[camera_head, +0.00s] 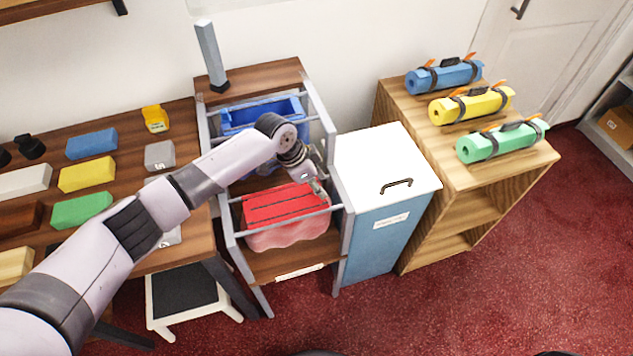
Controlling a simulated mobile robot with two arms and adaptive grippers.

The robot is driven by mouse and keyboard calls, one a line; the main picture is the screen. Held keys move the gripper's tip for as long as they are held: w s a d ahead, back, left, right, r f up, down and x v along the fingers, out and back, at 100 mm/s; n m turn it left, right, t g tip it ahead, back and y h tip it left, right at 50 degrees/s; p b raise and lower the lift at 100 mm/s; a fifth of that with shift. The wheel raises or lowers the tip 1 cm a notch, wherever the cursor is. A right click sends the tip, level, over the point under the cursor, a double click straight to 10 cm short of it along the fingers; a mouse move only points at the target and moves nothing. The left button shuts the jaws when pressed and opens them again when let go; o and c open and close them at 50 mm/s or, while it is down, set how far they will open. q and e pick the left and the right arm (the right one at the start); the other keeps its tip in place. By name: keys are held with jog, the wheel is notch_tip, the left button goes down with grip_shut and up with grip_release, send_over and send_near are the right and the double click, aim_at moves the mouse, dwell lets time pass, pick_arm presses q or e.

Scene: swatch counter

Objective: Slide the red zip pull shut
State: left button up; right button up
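A red zip bag (284,205) sits in the lower front part of a metal-framed rack. Its flat red top carries thin dark lines, and a paler pink body bulges below. My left arm reaches in from the left. My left gripper (319,186) is at the far right corner of the red top, close to it or touching it; I cannot tell which. The gripper is small and partly hidden by its own wrist, so its fingers cannot be read. The zip pull cannot be made out and may be hidden at the gripper. My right gripper is out of view.
Grey rack rails (336,180) run close around the bag. A blue bin (240,115) stands behind it. A white-topped cabinet (382,165) is directly right, then a wooden shelf (420,125) with rolled mats. Coloured blocks lie on the left table (120,185).

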pick_arm(q)
jog(key=shift+a, duration=0.15)
jog(key=v, duration=1.2)
